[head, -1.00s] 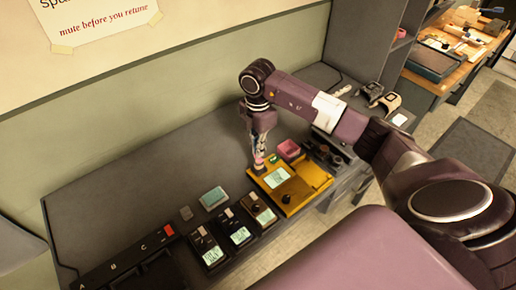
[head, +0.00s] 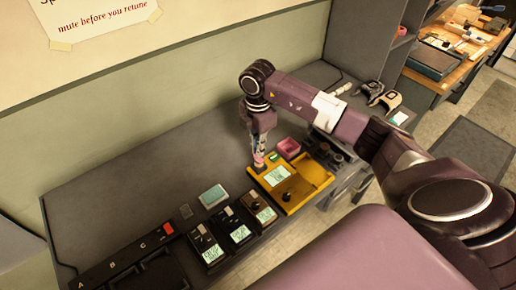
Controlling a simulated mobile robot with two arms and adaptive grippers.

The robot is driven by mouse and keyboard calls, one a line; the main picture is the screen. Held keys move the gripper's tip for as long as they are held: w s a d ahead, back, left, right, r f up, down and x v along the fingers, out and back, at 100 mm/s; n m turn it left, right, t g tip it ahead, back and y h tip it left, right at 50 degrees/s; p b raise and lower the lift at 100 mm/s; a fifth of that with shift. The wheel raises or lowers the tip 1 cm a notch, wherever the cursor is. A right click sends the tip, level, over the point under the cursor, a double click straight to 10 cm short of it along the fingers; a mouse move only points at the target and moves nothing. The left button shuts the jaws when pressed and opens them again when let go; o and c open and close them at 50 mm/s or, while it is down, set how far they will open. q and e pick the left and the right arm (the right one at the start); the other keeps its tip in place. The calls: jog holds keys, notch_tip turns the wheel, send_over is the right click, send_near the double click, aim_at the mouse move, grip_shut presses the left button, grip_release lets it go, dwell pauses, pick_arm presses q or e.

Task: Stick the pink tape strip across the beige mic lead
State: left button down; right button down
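My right gripper (head: 258,162) points down at the back left corner of the yellow tray (head: 309,173). A small pink patch (head: 258,158) shows at its fingertips; I cannot tell whether it is the tape strip or whether the fingers grip it. A pink open box (head: 289,148) stands just right of the gripper, at the tray's back edge. I cannot make out a beige mic lead with certainty. My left gripper is not in view.
Three devices with pale labels (head: 239,234) stand in a row left of the tray. A pale-screened box (head: 213,196) lies behind them. A black lettered panel (head: 125,262) is at the front left. Beige-and-dark items (head: 392,101) lie at the back right. The grey table is clear at the back left.

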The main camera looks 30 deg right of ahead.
dwell(0.3)
jog(key=c, duration=2.1)
grip_release()
jog(key=shift+r, duration=0.15)
notch_tip(320, 180, up, 12)
jog(key=shift+f, duration=0.1)
jog(key=shift+c, duration=0.5)
